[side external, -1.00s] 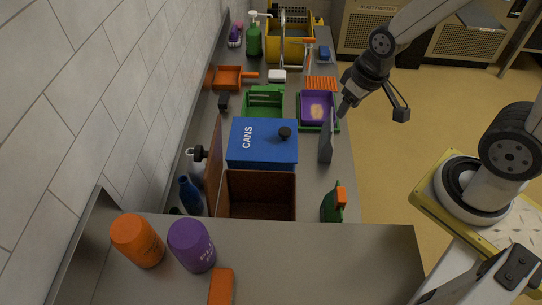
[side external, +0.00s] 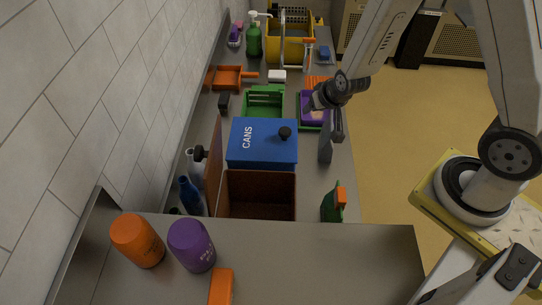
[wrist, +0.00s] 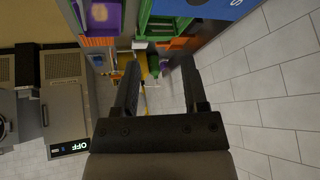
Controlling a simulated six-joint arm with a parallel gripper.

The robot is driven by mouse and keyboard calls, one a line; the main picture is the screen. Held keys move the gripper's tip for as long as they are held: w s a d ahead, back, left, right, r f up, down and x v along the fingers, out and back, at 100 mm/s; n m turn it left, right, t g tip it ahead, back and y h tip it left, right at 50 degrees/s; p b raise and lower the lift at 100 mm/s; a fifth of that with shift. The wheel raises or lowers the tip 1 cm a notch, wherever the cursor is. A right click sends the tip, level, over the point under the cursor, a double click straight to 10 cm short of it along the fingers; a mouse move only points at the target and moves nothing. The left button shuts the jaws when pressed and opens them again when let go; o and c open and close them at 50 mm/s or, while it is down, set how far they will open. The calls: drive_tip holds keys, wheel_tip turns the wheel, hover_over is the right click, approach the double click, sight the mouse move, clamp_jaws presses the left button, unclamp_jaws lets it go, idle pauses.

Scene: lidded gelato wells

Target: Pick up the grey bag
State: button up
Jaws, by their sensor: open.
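A grey flat upright thing (side external: 325,150), which looks to be the grey bag, stands on the counter at the right of the blue CANS bin (side external: 262,144). It is partly hidden behind my wrist parts, and I cannot make it out in the wrist view. My gripper (side external: 311,103) is above the purple tray (side external: 309,119), beyond the grey bag and apart from it. In the wrist view my gripper (wrist: 160,68) is open, with nothing between its fingers, and faces along the counter.
A green crate (side external: 264,97) lies left of the purple tray. An open brown box (side external: 256,194) and a green spray bottle (side external: 333,204) stand nearer. A tiled wall (side external: 120,90) bounds the counter's left. Orange (side external: 137,240) and purple (side external: 191,245) containers stand in front.

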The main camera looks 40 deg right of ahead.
drive_tip(key=w+d+f+m+t+h, duration=0.1)
drive_tip(key=d+f+m+h, duration=0.2)
drive_tip(key=d+f, duration=0.3)
drive_tip(key=m+t+h, duration=0.1)
drive_tip(key=h, duration=0.3)
hover_over(331, 142)
drive_tip(key=shift+s+f, duration=0.1)
drive_tip(key=shift+f, duration=4.2)
drive_tip(key=shift+d, duration=0.1)
drive_tip(key=shift+x, duration=2.55)
drive_tip(key=shift+r, duration=0.1)
clamp_jaws()
